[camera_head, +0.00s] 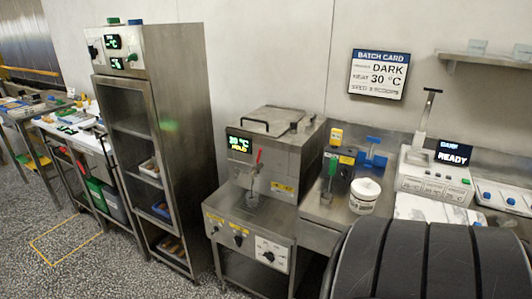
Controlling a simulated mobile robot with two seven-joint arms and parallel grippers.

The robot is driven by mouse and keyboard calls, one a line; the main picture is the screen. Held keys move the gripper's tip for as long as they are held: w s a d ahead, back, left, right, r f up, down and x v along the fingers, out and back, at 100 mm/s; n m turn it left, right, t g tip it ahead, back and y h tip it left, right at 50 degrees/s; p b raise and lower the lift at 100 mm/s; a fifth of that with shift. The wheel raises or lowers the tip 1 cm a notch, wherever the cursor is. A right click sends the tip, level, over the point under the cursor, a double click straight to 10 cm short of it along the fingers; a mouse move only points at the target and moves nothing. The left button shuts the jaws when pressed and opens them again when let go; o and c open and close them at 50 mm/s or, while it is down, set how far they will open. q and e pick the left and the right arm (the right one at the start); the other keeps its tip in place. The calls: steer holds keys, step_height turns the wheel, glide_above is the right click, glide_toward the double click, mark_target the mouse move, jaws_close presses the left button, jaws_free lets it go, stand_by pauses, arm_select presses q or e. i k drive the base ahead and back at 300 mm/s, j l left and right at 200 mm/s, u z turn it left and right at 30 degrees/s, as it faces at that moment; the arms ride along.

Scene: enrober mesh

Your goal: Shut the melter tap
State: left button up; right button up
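The melter (277,150) is a steel box with a lid and a black handle on top, in the middle of the head view. Its green display (240,144) seems to read 30 °C and HOLD. The melter tap (257,170) sticks out from its front, with a red lever (259,157) standing roughly upright and slightly tilted. I cannot tell from this distance whether the tap is open or whether anything flows. Neither of my grippers is in view.
A control panel (246,241) with knobs fronts the ledge. A white tub (364,196) and bottles stand on the right counter. A tall steel cabinet (183,130) stands left. Speckled floor (105,262) lies open at lower left.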

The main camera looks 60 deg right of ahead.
mark_target(260, 151)
steer(key=l+z, duration=0.1)
steer(key=z, duration=0.8)
steer(key=l+z, duration=0.1)
steer(key=z, duration=0.35)
steer(key=i+j, duration=0.05)
